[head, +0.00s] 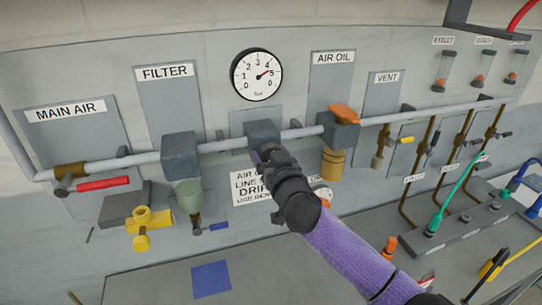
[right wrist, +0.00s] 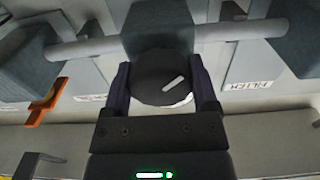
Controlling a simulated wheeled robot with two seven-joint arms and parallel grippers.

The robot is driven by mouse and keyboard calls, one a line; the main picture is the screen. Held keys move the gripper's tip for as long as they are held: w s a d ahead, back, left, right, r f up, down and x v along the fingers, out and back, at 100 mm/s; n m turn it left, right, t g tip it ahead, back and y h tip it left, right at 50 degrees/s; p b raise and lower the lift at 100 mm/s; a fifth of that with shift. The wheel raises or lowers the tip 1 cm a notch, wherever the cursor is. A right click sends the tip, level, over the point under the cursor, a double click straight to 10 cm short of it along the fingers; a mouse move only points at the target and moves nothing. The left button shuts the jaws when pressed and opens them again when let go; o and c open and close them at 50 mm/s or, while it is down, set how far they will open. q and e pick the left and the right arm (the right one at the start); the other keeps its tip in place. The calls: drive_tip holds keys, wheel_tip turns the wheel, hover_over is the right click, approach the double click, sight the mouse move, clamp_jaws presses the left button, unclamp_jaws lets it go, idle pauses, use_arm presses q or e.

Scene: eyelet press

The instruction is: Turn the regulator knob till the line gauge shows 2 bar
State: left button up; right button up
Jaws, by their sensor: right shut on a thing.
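My right gripper (head: 267,153) reaches up to the block's underside and covers the knob in the head view. In the right wrist view the dark round knob (right wrist: 161,78), with a pale line on its face, sits between the two fingers, which are shut on it. The pale line runs slantwise. My left gripper is in neither view.
The filter block (head: 180,157) with a green bowl hangs left of the regulator. The lubricator block with an orange lever (head: 344,114) is on the right. A red handle (head: 103,184) and a yellow valve (head: 150,222) are farther left.

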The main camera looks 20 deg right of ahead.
drive_tip(key=shift+c, duration=0.8)
drive_tip(key=shift+n, duration=0.4)
drive_tip(key=n+p, duration=0.1)
drive_tip(key=n, duration=0.3)
drive_tip(key=shift+n+p, duration=0.3)
drive_tip(key=shift+n, duration=0.1)
drive_tip(key=n+p, duration=0.1)
drive_tip(key=n, duration=0.5)
drive_tip(key=shift+d+r+p, duration=0.1)
drive_tip(key=shift+p, duration=0.25)
drive_tip(key=n+p, duration=0.1)
drive_tip(key=n, duration=0.5)
drive_tip(key=shift+n+p, duration=0.3)
drive_tip(key=shift+n, duration=0.1)
drive_tip(key=n+p, duration=0.1)
drive_tip(key=n, duration=0.5)
drive_tip(key=shift+n+p, duration=0.3)
